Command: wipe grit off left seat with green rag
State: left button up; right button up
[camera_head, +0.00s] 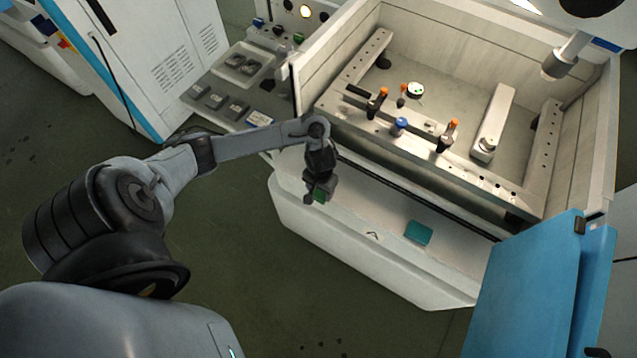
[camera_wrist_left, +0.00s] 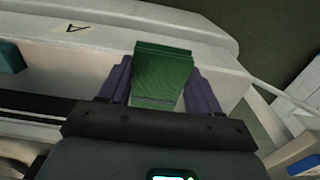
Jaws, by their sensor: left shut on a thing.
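My left gripper (camera_head: 317,194) hangs over the pale front ledge (camera_head: 345,218) of the machine, near its left end. It is shut on the green rag (camera_head: 320,193). In the left wrist view the green rag (camera_wrist_left: 162,75) shows as a folded, layered pad between the dark purple fingers. Inside the open tank (camera_head: 450,85), beyond the gripper, a left rail (camera_head: 352,68) and a front rail (camera_head: 420,148) show. I cannot tell which surface is the left seat, and no grit can be made out. My right gripper is not in view.
Orange-topped clamps (camera_head: 377,102) and a blue-topped piece (camera_head: 399,127) stand up along the front rail. A teal block (camera_head: 418,232) lies on the ledge, right of a black mark (camera_head: 373,234). A blue door (camera_head: 527,285) stands at right. A side bench (camera_head: 225,105) holds small dark blocks.

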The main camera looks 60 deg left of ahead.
pick_arm(q)
jog(key=o, duration=0.4)
jog(key=shift+w+d, duration=0.1)
jog(key=c, duration=0.3)
